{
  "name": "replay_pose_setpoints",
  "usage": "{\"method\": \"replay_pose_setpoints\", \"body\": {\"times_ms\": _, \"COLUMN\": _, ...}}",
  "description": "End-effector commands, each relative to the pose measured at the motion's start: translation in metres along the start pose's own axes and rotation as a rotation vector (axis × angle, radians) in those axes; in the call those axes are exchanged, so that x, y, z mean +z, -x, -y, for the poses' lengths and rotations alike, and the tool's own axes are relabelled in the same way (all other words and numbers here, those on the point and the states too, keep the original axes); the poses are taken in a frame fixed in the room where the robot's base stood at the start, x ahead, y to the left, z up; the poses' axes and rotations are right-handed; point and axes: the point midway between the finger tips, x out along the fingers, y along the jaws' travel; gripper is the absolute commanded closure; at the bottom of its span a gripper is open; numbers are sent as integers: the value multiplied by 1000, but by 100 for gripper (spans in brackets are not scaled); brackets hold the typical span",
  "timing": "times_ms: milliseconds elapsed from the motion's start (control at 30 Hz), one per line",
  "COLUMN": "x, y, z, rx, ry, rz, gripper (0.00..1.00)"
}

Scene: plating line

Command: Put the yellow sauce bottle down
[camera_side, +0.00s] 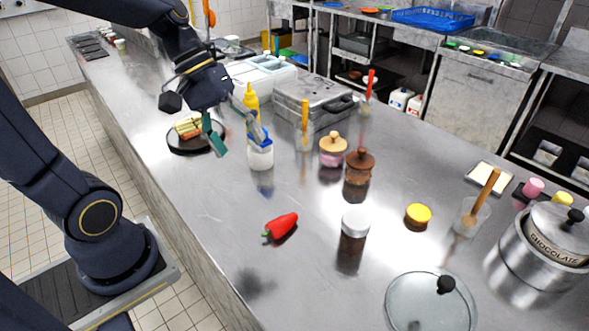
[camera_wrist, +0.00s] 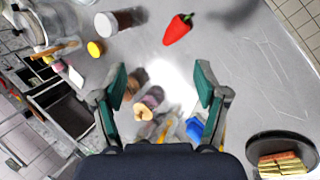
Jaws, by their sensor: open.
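The yellow sauce bottle (camera_side: 251,97) shows in the side view just behind and to the right of my gripper. Its nozzle points up and it looks upright; its lower part is hidden by a finger and by a white tub with a blue rim (camera_side: 261,154). My gripper (camera_side: 234,136) is open, its two teal-tipped fingers wide apart above the counter. In the wrist view my gripper (camera_wrist: 161,87) has nothing between its fingertips. A small yellow piece beside the right finger there may be the bottle, but I cannot tell.
A dark plate (camera_side: 182,151) with a sandwich lies left of my gripper. Jars with wooden lids (camera_side: 333,149), a grey metal case (camera_side: 313,101) and utensil cups stand to the right. A red pepper (camera_side: 281,226) lies nearer, with bare steel counter around it.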

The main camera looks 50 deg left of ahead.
Motion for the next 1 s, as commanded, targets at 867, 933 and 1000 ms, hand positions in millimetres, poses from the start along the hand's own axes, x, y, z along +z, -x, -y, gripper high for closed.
{"method": "replay_pose_setpoints", "body": {"times_ms": 867, "x": 34, "y": 42, "z": 26, "rx": -306, "ry": -766, "rz": -419, "gripper": 27}}
{"method": "replay_pose_setpoints", "body": {"times_ms": 933, "x": 34, "y": 42, "z": 26, "rx": -306, "ry": -766, "rz": -419, "gripper": 27}}
{"method": "replay_pose_setpoints", "body": {"times_ms": 1000, "x": 34, "y": 42, "z": 26, "rx": -306, "ry": -766, "rz": -419, "gripper": 27}}
